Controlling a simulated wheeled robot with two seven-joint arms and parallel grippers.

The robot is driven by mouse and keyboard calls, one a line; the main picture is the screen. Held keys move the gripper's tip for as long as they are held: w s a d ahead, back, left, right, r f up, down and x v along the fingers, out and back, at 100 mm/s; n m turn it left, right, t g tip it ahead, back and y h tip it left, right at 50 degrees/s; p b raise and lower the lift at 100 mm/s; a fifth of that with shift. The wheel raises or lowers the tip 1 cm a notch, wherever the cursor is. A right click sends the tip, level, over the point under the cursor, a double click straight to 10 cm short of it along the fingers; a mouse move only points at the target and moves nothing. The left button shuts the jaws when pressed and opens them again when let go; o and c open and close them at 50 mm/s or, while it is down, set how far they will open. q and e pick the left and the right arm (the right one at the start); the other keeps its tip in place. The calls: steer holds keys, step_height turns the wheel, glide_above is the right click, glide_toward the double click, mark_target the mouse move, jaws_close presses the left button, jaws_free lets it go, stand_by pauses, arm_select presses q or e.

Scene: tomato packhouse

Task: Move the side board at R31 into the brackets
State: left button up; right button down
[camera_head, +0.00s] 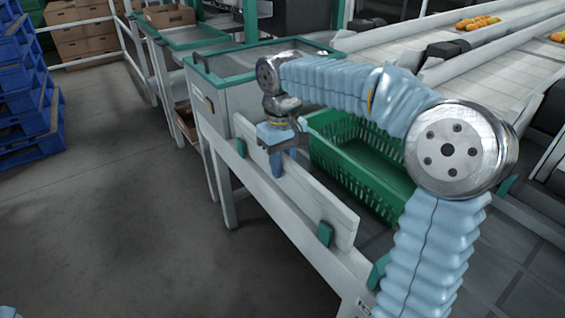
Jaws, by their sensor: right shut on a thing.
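The side board (315,201) is a long, pale grey board standing on edge along the front of the packing table, beside a green crate. My right gripper (277,155) comes down over its top edge from above and is shut on it, left of its middle. Teal brackets stand on the front rail: one (242,148) near the board's far end and one (325,234) in front of its near lower edge. Whether the lower edge is seated in them I cannot tell. My left gripper is out of view.
The empty green crate (352,178) stands right behind the board, under my right arm. A grey bin (227,97) with a teal rim is beyond the board's far end. Blue pallets (30,120) are stacked at the left. The floor in front is clear.

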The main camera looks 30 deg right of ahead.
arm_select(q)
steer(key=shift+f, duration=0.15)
arm_select(e)
steer(key=shift+f, duration=0.35)
steer(key=c, duration=0.9)
jaws_free()
steer(key=shift+c, duration=1.4)
step_height(320, 180, up, 8)
steer(key=p, duration=0.7)
steer(key=shift+r+p, duration=0.1)
steer(key=shift+p, duration=0.2)
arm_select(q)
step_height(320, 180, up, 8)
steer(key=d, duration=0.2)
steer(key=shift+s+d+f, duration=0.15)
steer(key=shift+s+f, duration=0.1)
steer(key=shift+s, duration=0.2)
